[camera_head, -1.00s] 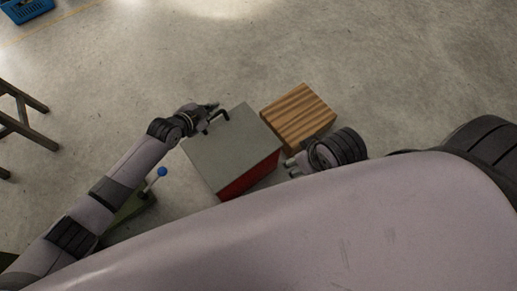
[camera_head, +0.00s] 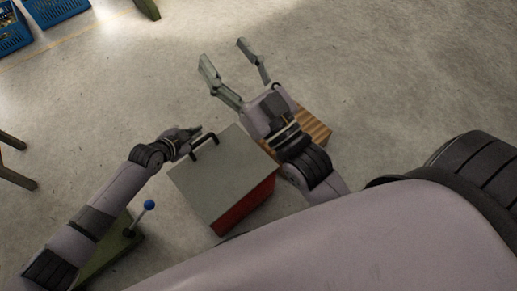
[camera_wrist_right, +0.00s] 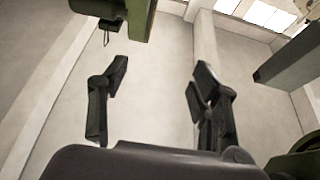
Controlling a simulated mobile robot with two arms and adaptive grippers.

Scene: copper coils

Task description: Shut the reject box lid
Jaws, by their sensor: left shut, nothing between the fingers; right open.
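The reject box (camera_head: 246,207) has red sides and a grey lid (camera_head: 222,180) with a dark bar handle (camera_head: 204,146). The lid lies over the top of the box; I cannot tell whether a thin gap is left under it. My left gripper (camera_head: 194,131) is shut and empty, right beside the handle at the lid's far left edge; I cannot tell if it touches. My right gripper (camera_head: 222,52) is open and empty, held up beyond the box. In the right wrist view its spread fingers (camera_wrist_right: 160,72) have nothing between them.
A striped wooden block or box (camera_head: 319,126) sits right of the reject box, partly hidden by my right arm. A blue-knobbed lever (camera_head: 149,205) on a green base stands at lower left. Blue baskets (camera_head: 53,9) are at top left. The floor at upper right is clear.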

